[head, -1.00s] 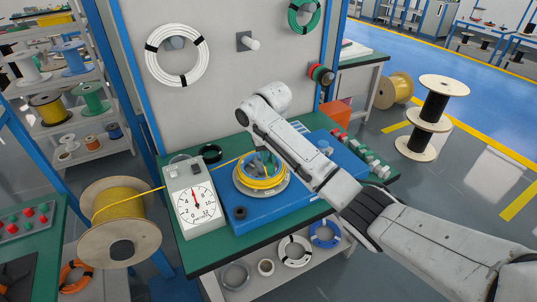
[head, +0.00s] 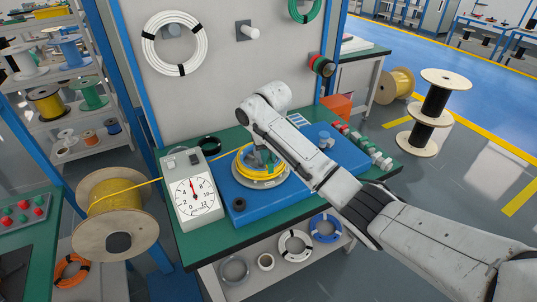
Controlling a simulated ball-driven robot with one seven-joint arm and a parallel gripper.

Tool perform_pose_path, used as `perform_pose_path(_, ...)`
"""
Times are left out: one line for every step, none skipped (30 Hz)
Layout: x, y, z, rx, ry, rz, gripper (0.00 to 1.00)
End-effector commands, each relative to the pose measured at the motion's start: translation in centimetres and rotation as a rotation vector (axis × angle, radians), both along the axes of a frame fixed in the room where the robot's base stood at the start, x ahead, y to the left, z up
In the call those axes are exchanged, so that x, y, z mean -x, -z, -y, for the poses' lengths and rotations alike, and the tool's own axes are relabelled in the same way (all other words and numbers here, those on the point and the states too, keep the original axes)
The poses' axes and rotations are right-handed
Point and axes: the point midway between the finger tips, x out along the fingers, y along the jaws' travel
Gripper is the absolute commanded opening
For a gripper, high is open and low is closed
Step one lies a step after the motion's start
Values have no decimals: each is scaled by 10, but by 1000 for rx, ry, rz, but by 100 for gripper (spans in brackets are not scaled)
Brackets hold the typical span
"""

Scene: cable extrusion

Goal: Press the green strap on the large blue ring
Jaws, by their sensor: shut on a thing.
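My gripper (head: 264,161) points down at the coil's middle, largely hidden by my arm. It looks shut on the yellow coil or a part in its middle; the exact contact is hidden. A blue ring (head: 326,229) of cable lies on the shelf under the bench, well below my gripper. I see no green strap on it. Tape rolls (head: 321,66), red, green and black, hang on the panel's right post.
A dial gauge box (head: 192,191) stands left of the machine, with yellow cable running past it to a large wooden spool (head: 117,211). Red and green parts (head: 362,147) line the bench's right edge. White coils (head: 295,246) lie on the lower shelf.

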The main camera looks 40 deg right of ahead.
Motion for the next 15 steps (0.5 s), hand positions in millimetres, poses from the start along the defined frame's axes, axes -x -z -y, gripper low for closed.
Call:
perform_pose_path(0, 1, 0, 0, 0, 0, 1)
perform_pose_path(0, 2, 0, 0, 0, 0, 1)
perform_pose_path(0, 3, 0, 0, 0, 0, 1)
perform_pose_path(0, 4, 0, 0, 0, -1, 1)
perform_pose_path(0, 5, 0, 0, 0, -1, 1)
perform_pose_path(0, 6, 0, 0, 0, -1, 1)
perform_pose_path(0, 8, 0, 0, 0, -1, 1)
perform_pose_path(0, 9, 0, 0, 0, -1, 1)
perform_pose_path(0, 10, 0, 0, 0, -1, 1)
perform_pose_path(0, 11, 0, 0, 0, 0, 1)
perform_pose_path(0, 12, 0, 0, 0, 0, 1)
perform_pose_path(0, 14, 0, 0, 0, 0, 1)
perform_pose_path(0, 15, 0, 0, 0, 0, 1)
perform_pose_path(0, 16, 0, 0, 0, 0, 1)
perform_pose_path(0, 17, 0, 0, 0, 0, 1)
